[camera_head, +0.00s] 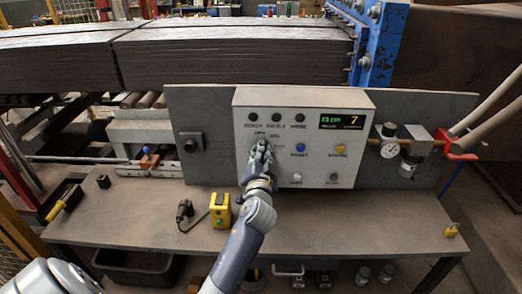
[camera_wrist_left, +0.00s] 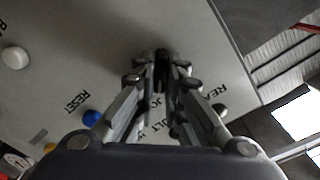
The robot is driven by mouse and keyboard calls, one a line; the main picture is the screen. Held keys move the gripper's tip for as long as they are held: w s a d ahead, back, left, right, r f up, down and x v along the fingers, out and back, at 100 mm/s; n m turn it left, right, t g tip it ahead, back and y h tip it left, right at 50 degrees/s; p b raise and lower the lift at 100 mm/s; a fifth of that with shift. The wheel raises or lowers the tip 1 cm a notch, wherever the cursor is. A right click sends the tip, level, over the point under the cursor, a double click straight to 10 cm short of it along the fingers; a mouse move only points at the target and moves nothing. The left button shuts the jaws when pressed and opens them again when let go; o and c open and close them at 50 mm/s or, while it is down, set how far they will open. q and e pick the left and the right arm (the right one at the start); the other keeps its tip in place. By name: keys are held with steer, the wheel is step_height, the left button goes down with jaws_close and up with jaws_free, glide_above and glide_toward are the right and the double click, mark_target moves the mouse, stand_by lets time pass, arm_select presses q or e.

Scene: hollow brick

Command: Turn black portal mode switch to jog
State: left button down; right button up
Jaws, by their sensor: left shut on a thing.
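The control panel (camera_head: 305,105) is a light grey box on the board above the bench. My left gripper (camera_head: 261,148) is at the left part of its face, below the row of dark round lamps. In the left wrist view, my left gripper (camera_wrist_left: 162,82) is shut on the black mode switch (camera_wrist_left: 161,62), and its fingers lie on both sides of the knob. Printed labels beside it are partly covered; pieces like "REA" and "JO" show. The knob's pointing direction cannot be told. In the head view the gripper hides the switch. My right gripper is not in view.
The panel also has a blue button (camera_head: 300,147), a yellow button (camera_head: 340,148), white and grey buttons and a lit display (camera_head: 341,120). A pressure gauge (camera_head: 389,149) is on the right. A yellow box (camera_head: 220,210) stands on the bench (camera_head: 340,220) beside my arm.

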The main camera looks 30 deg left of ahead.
arm_select(q)
steer(key=shift+f+m, duration=0.1)
steer(key=shift+m, duration=0.2)
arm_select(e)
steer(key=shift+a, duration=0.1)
arm_select(q)
steer(key=c, duration=1.8)
jaws_free()
steer(key=shift+o, duration=0.6)
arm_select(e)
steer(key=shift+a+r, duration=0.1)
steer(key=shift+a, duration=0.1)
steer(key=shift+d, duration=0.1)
arm_select(q)
steer(key=v, duration=0.7)
steer(key=shift+d, duration=0.15)
steer(key=shift+s, duration=0.2)
